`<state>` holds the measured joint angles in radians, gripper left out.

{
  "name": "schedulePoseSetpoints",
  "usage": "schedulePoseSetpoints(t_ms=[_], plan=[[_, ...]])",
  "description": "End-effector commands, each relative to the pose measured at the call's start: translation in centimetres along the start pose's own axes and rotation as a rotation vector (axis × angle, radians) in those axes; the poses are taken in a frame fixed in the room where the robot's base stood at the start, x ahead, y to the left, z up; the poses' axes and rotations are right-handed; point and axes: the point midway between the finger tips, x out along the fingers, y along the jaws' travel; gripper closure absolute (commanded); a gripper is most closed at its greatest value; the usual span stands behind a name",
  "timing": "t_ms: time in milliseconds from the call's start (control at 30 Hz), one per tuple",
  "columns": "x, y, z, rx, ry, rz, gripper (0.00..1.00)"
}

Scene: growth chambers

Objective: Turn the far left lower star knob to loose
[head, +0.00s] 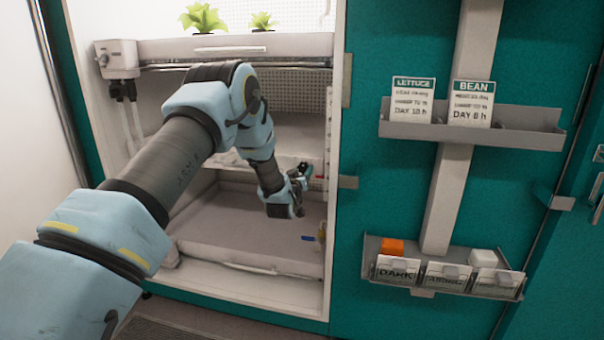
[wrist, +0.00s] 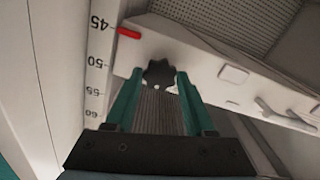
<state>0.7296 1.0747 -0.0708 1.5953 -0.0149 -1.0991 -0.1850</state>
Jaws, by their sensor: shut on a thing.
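A dark star knob (wrist: 158,70) sits on the pale shelf end in the wrist view. My gripper (wrist: 159,82) has its two teal fingers on either side of the knob, shut on it. In the head view, my gripper (head: 302,176) is inside the open chamber, near its right wall. The knob cannot be made out there. The knob's turn angle cannot be read.
A red pointer (wrist: 129,33) is beside a scale (wrist: 97,65) numbered 45 to 60. The chamber's right side wall (head: 331,180) is close to my gripper. A grey tray (head: 245,225) lies below. A shelf with green plants (head: 203,18) is above.

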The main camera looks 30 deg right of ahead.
Motion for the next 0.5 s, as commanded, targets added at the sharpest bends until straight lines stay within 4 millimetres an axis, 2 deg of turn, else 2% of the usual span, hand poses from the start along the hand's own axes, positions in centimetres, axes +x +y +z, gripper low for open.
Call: schedulePoseSetpoints(t_ms=[267, 500], plan=[[0.01, -0.24, 0.34, -0.156, 0.002, -0.002, 1.0], [-0.01, -0.28, 0.46, -0.375, 0.001, -0.002, 1.0]])
